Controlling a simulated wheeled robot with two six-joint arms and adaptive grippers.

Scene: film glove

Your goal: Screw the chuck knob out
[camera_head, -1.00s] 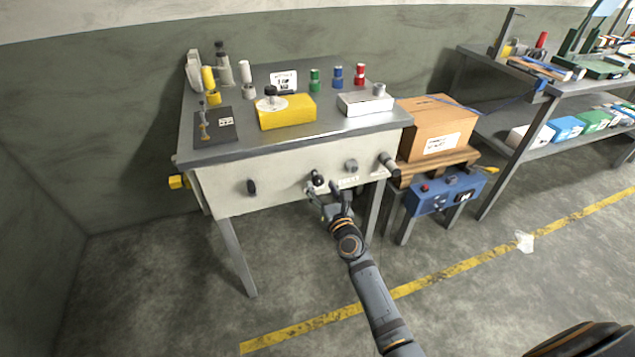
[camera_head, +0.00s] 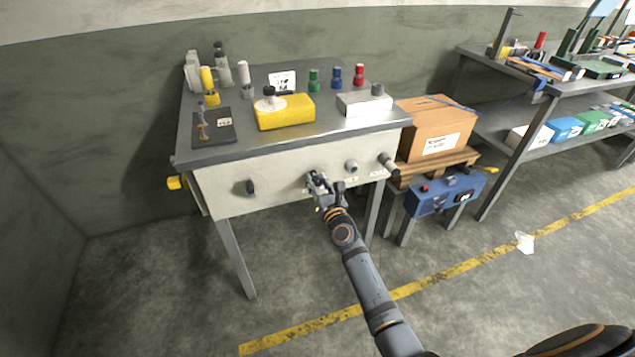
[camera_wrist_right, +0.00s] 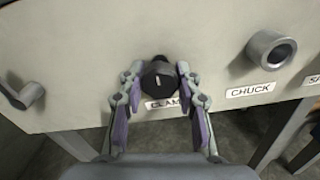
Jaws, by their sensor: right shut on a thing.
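The bench's pale front panel (camera_head: 285,186) carries several controls. In the right wrist view, a grey round knob (camera_wrist_right: 270,50) sits above a label reading CHUCK (camera_wrist_right: 250,90); it also shows in the head view (camera_head: 351,166). My right gripper (camera_head: 318,182) is at the panel left of it. In the wrist view my right gripper (camera_wrist_right: 157,78) has its fingers on both sides of a black knob (camera_wrist_right: 158,75) and is shut on it. The label (camera_wrist_right: 165,103) under this knob is partly hidden and starts CLAM. No left gripper shows.
A black handle (camera_head: 250,187) sits left on the panel and a dark-ended grey handle (camera_head: 388,163) at its right end. A blue box (camera_head: 445,195) and a carton (camera_head: 437,127) stand right of the bench.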

